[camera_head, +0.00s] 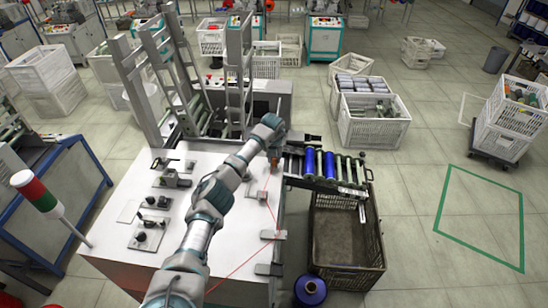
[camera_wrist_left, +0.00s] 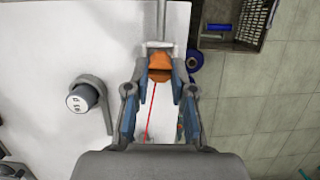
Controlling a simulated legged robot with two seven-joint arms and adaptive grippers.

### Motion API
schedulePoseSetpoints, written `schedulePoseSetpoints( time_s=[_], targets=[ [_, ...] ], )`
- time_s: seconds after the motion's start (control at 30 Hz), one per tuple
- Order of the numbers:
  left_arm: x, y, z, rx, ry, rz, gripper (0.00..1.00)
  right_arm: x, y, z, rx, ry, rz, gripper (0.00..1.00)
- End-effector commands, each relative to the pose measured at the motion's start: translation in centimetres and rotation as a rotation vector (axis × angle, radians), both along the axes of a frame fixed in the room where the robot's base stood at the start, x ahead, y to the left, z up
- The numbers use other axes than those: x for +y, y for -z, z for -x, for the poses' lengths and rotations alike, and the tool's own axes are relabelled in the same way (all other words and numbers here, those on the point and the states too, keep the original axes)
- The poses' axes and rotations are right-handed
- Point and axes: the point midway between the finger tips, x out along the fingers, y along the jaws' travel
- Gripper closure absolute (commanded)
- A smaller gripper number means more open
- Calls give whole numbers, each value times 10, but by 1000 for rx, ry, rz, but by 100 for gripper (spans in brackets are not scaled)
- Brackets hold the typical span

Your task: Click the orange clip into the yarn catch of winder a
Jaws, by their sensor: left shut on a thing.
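My left gripper (camera_head: 276,152) is over the right edge of the white machine top. In the left wrist view its two fingers (camera_wrist_left: 160,88) are closed on the orange clip (camera_wrist_left: 159,66), which sits between the fingertips. In the head view only a small orange patch of the clip shows beside the gripper. A pale metal fitting (camera_wrist_left: 158,45), perhaps the yarn catch, lies right at the clip's far end; I cannot tell whether the clip is seated in it. A red yarn (camera_wrist_left: 151,112) runs back from the clip. My right gripper is not in view.
The white top (camera_head: 205,172) carries knobs and small plates. A roller rack (camera_head: 325,165) with blue and dark rolls lies to the right, above a brown crate (camera_head: 347,240). A dark knob with a lever (camera_wrist_left: 88,96) stands left of the gripper. A metal frame rises behind.

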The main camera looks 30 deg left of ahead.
Motion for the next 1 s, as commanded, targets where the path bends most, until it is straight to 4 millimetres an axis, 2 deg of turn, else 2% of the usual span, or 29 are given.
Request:
schedulePoseSetpoints(
  time_s=[0.3,0.33,0.43,0.77,0.87,1.0],
  targets=[
    [0,3,0,0,0,0,100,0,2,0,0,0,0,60],
    [0,3,0,0,0,0,71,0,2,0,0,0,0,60],
    [0,3,0,0,0,-1,47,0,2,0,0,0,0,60],
    [0,1,0,0,0,-1,47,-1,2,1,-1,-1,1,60],
    [0,-9,2,-2,1,-1,47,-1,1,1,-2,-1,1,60],
    [-3,-36,8,-3,1,-2,47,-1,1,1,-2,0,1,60]
  ],
)
